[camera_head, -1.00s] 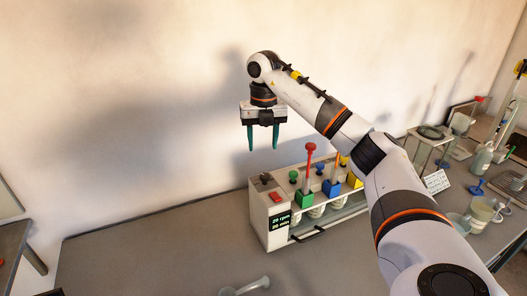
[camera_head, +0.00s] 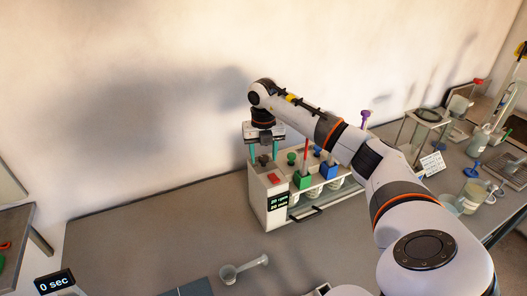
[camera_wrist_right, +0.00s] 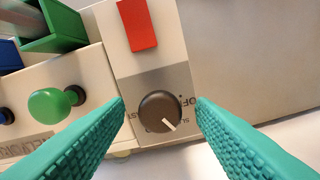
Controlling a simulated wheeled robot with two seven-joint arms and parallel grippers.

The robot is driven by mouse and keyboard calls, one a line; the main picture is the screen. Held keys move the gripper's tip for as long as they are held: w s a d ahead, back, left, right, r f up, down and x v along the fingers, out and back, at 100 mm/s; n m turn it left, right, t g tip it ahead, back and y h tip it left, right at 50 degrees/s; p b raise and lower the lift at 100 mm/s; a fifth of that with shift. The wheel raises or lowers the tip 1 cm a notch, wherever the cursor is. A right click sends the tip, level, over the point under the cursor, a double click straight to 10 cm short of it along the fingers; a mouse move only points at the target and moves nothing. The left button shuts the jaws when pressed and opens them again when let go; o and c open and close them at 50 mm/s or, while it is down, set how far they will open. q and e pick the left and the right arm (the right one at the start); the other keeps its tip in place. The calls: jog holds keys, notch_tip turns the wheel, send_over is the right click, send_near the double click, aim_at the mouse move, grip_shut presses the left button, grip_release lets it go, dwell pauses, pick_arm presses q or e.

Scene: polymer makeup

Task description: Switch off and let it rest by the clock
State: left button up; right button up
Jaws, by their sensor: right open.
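The stirring machine (camera_head: 262,205) stands on the bench against the wall, with a lit display (camera_head: 278,201) that seems to read 20 rpm and 20 min. Its dark round knob (camera_wrist_right: 160,111) has a white pointer aimed lower right, near letters starting "SL"; "OFF" is partly visible to the right. A red switch (camera_wrist_right: 138,25) sits beside the knob. My right gripper (camera_head: 265,156) is open above the machine's left end; in the wrist view its green fingers (camera_wrist_right: 160,106) straddle the knob with gaps on both sides. A black timer (camera_head: 54,281) reads 0 sec at lower left. My left gripper is out of view.
A white scoop (camera_head: 245,268) lies on the bench in front. Glassware stands at the right, partly behind my arm. The bench left of the machine is clear.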

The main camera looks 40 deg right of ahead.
jog(key=c, duration=1)
jog(key=shift+o, duration=0.2)
jog(key=shift+n, duration=0.5)
jog(key=n, duration=0.4)
jog(key=shift+n+b, duration=0.4)
jog(key=n, duration=0.6)
jog(key=shift+w, duration=0.1)
jog(key=o, duration=1)
jog(key=shift+c, duration=0.2)
